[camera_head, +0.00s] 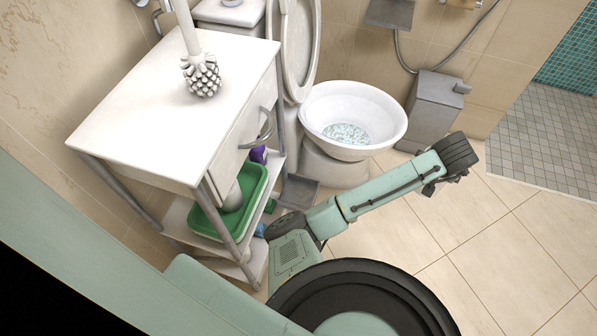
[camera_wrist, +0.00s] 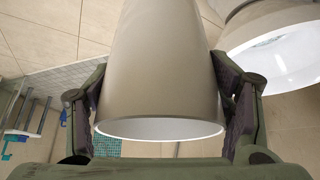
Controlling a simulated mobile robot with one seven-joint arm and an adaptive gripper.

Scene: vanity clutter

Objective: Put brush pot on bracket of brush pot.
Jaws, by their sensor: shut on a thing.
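The brush pot (camera_wrist: 155,65), a beige-grey tapered cylinder with an open rim towards the camera, fills the middle of the wrist view. My gripper (camera_wrist: 164,98) is shut on it, with one finger on each side near the rim. A toilet brush (camera_head: 201,75) with a grey knobbed head and pale handle shows over the white cabinet top in the head view. I cannot make out the bracket of the brush pot for certain in either view.
A white cabinet (camera_head: 130,125) stands at left, with a green tray (camera_head: 207,232) on its lower shelf. An open toilet (camera_head: 322,92) is beside it, also seen in the wrist view (camera_wrist: 245,50). A grey bin (camera_head: 432,105) stands right of it. Tiled floor at right is clear.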

